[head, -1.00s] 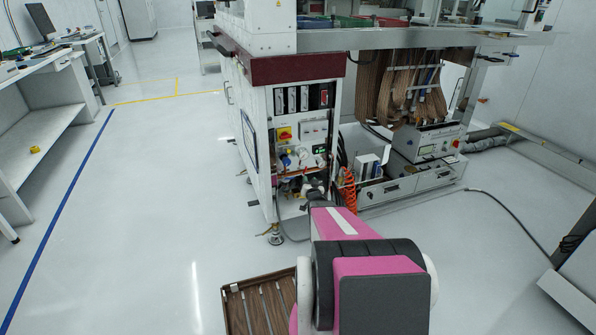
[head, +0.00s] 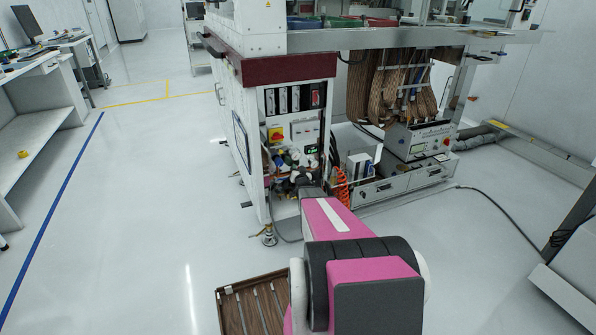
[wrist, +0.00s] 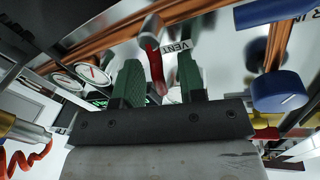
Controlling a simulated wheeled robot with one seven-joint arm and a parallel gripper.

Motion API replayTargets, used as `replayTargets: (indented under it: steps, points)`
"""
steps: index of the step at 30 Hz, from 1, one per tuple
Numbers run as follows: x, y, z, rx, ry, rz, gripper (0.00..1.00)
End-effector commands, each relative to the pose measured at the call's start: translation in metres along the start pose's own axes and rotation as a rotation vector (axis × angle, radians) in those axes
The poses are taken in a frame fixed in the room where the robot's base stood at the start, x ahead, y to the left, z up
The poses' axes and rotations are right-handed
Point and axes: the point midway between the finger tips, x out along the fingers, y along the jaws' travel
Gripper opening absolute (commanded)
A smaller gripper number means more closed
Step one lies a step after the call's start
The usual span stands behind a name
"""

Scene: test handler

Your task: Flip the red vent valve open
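The vent valve has a red lever (wrist: 155,70) that hangs from a grey metal hub (wrist: 152,33) in the wrist view. A white label reading VENT (wrist: 178,47) is just right of it. My gripper (wrist: 158,76) is open, with its two green fingers on either side of the red lever. Gaps show between the lever and the fingers, and I see no clear contact. In the head view my gripper is at the open cabinet front (head: 292,150), mostly hidden by my arm and the fittings. The red lever cannot be made out there.
Copper pipes (wrist: 115,42) run behind the valve. A blue knob (wrist: 280,92) is close on the right, and round gauges (wrist: 93,75) are on the left. A coiled orange hose (head: 342,187) hangs beside the cabinet. A brown tray (head: 255,300) is low in front. Floor on the left is clear.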

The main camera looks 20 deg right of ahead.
Motion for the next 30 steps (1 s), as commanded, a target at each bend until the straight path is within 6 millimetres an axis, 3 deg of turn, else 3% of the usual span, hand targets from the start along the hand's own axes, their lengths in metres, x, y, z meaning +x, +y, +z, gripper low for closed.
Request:
replayTargets:
  steps: [3, 7, 14, 24, 30]
  points:
    - [-0.001, 0.0, 0.0, 0.0, 0.0, 0.0, 0.37]
    - [-0.001, 0.0, 0.0, 0.0, 0.0, 0.0, 0.0]
    - [-0.001, -0.001, 0.0, -0.016, 0.003, -0.001, 0.0]
    - [-0.003, -0.01, 0.002, -0.236, 0.046, -0.015, 0.0]
    - [-0.003, -0.011, 0.003, -0.281, 0.054, -0.016, 0.0]
